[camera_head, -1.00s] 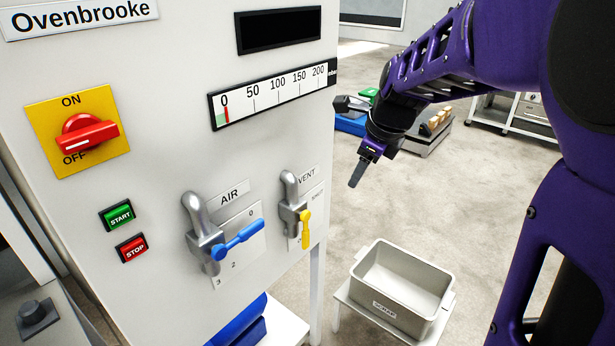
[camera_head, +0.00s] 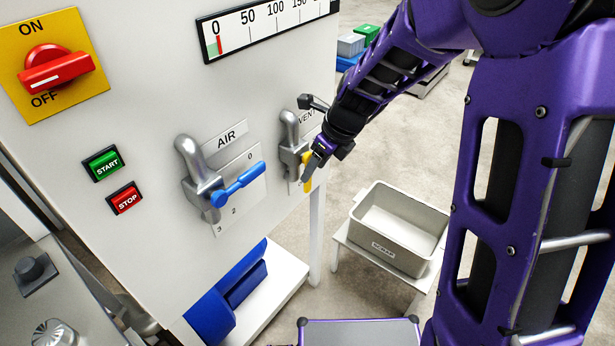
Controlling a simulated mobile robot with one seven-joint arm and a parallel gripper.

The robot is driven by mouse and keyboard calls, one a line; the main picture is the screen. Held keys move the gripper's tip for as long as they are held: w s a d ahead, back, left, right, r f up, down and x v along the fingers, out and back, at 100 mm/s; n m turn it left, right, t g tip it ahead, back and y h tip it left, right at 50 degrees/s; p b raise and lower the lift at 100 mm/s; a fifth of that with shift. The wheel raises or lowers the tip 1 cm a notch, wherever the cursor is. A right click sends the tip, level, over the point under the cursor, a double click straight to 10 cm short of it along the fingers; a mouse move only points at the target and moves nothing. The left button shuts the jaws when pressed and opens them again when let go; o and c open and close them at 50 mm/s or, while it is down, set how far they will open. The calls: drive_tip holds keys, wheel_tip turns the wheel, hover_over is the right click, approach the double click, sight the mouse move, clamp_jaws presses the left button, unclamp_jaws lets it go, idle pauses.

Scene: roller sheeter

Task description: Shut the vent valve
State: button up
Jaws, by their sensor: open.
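The vent valve (camera_head: 290,150) is a grey metal fitting on the right part of the white panel, beside the VENT label (camera_head: 307,117). Its yellow handle (camera_head: 307,172) points downward and is partly hidden by my gripper. My gripper (camera_head: 311,168) is at the handle, its dark fingers reaching toward the panel from the right. The fingers are open. I cannot tell whether they touch the handle or have it between them.
The air valve with its blue handle (camera_head: 238,183) is left of the vent valve. A red switch (camera_head: 57,70), green START button (camera_head: 103,163) and red STOP button (camera_head: 124,199) are further left. A grey scrap bin (camera_head: 398,228) stands on a low stand at right.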

drive_tip(key=b+x, duration=0.1)
drive_tip(key=x, duration=0.5)
drive_tip(key=shift+a, duration=0.1)
drive_tip(key=shift+c, duration=0.3)
clamp_jaws()
idle(1.0)
